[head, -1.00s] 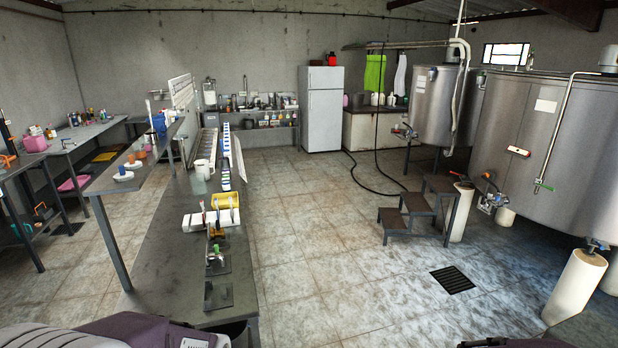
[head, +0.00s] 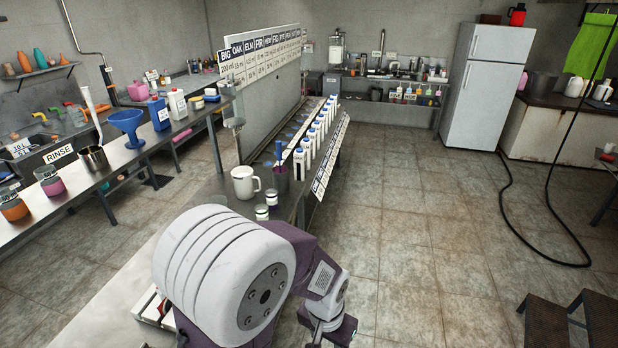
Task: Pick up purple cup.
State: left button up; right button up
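A small purple cup (head: 281,180) stands on the long metal bench, just right of a white mug (head: 245,182). A thin blue stick-like item rises from the cup or just behind it. The cup's lower part is close to two small lidded jars (head: 266,205) in front. One of my arms, with a big white joint and purple links, fills the lower middle, nearer to me than the cup and apart from it in the picture.
A row of white bottles with blue caps (head: 308,146) stands behind the cup, beside a label strip (head: 330,157). A label board (head: 262,58) rises behind. The left bench holds a blue funnel (head: 127,124) and a metal pot (head: 94,158). Tiled floor on the right is open before the steps (head: 572,322).

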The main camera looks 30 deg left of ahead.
aim_at(272, 194)
jog(key=i+l+u, duration=0.1)
jog(key=i+u, duration=0.3)
jog(key=i+l+u, duration=0.25)
jog(key=i+u, duration=0.15)
jog(key=i+l+u, duration=1)
jog(key=l+u, duration=0.2)
jog(key=l, duration=0.2)
jog(key=i+l+u, duration=0.6)
jog(key=i+l, duration=0.15)
jog(key=l, duration=0.25)
